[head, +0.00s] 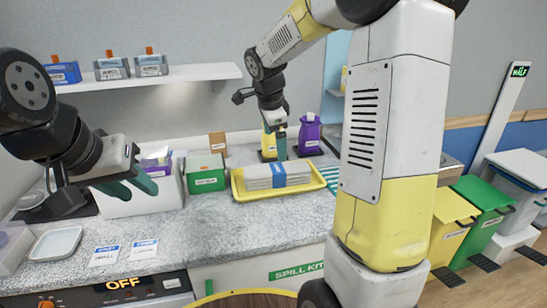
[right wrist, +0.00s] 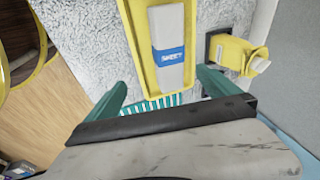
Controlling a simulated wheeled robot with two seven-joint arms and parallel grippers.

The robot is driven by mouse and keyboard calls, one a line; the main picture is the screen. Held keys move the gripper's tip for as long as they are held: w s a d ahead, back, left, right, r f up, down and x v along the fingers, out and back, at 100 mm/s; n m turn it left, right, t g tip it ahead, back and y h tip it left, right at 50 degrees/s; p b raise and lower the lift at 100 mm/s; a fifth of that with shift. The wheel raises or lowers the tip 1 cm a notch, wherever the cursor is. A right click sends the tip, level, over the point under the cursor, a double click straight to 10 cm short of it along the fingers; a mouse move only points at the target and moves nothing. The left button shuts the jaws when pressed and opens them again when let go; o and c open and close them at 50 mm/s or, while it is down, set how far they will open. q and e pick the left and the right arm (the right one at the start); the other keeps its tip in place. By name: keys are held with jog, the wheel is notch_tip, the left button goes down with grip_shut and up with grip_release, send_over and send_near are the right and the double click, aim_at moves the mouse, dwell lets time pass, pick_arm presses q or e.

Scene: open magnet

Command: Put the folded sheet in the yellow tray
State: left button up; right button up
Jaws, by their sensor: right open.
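The folded sheet (head: 262,178) is a pale stack with a blue band. It lies in the yellow tray (head: 238,188) on the counter. In the right wrist view the sheet (right wrist: 168,22) shows its labelled blue band and lies inside the tray (right wrist: 135,35), along its length. My right gripper (head: 281,148) is above the tray and sheet. Its teal fingers (right wrist: 162,82) are spread apart with nothing between them, apart from the sheet. My left gripper (head: 131,187) hangs at the left over the counter, its teal fingers apart and empty.
A green box (head: 205,174) and a white bin (head: 142,203) stand left of the tray. Yellow (head: 268,146) and purple (head: 309,137) bottles stand behind it. A green-striped mat (head: 328,172) lies at its right. Counter in front is clear.

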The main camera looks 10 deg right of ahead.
jog(key=s+a+r+n+t+y, duration=0.1)
jog(key=s+r+n+y, duration=0.1)
jog(key=s+n, duration=0.6)
jog(key=s+a+r+n+t+y, duration=0.1)
jog(key=s+r+n, duration=0.3)
jog(key=s+n, duration=0.5)
jog(key=shift+s+a+n+t+y, duration=0.15)
jog(key=shift+s+n+t+y, duration=0.25)
jog(key=shift+s, duration=3.95)
jog(key=shift+c, duration=0.2)
